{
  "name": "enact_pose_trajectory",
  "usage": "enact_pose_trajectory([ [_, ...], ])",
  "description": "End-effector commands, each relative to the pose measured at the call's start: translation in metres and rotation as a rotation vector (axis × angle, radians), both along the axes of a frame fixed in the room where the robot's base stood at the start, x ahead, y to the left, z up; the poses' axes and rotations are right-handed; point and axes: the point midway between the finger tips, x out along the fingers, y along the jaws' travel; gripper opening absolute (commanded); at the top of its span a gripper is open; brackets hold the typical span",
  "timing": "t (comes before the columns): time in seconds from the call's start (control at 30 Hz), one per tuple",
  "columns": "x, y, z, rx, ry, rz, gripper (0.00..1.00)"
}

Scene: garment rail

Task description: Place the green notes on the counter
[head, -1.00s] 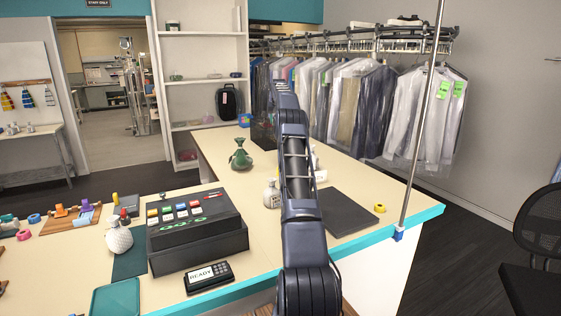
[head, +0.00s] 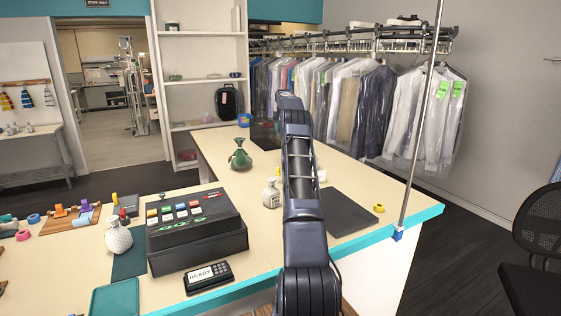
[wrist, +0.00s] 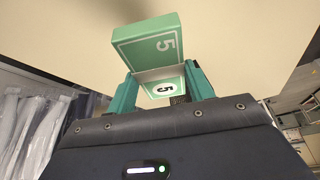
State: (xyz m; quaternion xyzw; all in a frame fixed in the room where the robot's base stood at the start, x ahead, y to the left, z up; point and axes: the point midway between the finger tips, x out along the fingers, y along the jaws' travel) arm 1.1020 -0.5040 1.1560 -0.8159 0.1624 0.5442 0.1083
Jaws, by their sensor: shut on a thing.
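The green notes (wrist: 148,38) are a green block with a white border and a "5", seen close up in the wrist view. My gripper (wrist: 162,88) is shut on them, with one teal finger at each side. The counter (head: 240,187) has a pale top and teal edge in the head view. My arm reaches out over it there, and it hides my gripper and the notes. I cannot tell how high the notes are above the counter.
A black cash register (head: 195,225), a card terminal (head: 208,277), a green vase (head: 240,157), a white bottle (head: 271,195), a dark pad (head: 350,210) and yellow tape (head: 379,208) stand on the counter. A metal pole (head: 425,115) rises at its right corner.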

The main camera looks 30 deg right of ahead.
Motion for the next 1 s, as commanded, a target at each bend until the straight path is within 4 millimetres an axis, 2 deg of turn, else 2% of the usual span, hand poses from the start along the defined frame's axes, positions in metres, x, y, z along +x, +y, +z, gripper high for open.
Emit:
enact_pose_trajectory([
  [0.6,-0.001,0.0,-0.122,0.001,0.002,-0.001,0.29],
  [0.7,0.0,0.0,-0.135,0.002,0.0,-0.001,0.29],
  [1.0,0.0,0.0,-0.153,0.0,0.001,0.0,0.29],
])
